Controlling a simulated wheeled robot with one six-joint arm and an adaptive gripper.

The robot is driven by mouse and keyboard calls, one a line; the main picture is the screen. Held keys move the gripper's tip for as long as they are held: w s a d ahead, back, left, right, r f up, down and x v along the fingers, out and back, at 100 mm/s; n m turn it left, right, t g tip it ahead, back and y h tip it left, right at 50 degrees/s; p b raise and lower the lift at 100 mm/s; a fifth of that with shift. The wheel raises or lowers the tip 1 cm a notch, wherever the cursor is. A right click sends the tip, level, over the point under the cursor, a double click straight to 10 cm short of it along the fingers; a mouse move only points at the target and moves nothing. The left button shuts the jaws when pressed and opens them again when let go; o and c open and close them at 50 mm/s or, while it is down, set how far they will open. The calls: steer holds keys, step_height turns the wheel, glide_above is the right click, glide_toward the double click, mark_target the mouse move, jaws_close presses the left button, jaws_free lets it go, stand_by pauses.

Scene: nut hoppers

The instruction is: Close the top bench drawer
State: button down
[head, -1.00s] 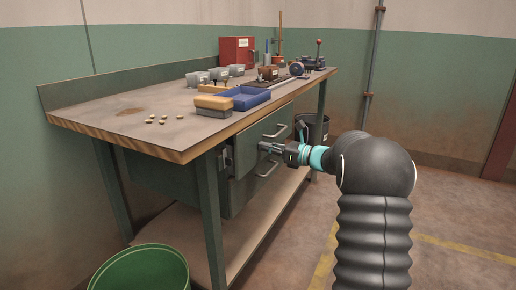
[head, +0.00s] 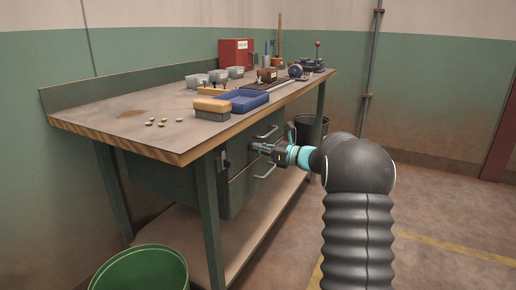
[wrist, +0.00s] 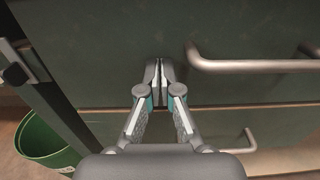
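The top drawer (head: 243,141) is a dark green front under the bench top, with a metal bar handle (head: 268,133). Its front looks close to flush with the cabinet; a small gap cannot be ruled out. In the wrist view the drawer front (wrist: 120,45) fills the upper part, with its handle (wrist: 255,66) right of my fingers. My gripper (head: 254,148) points at the drawer front. Its fingertips (wrist: 158,72) are together with nothing between them, at or touching the front, left of the handle and not around it.
A lower drawer handle (head: 266,170) sits below. The wooden bench top (head: 120,105) carries a blue tray (head: 250,101), a brush, several grey bins and loose nuts. A green bucket (head: 140,270) stands at front left, a dark bin (head: 312,127) behind. The right floor is clear.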

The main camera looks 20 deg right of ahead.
steer(key=v, duration=1.4)
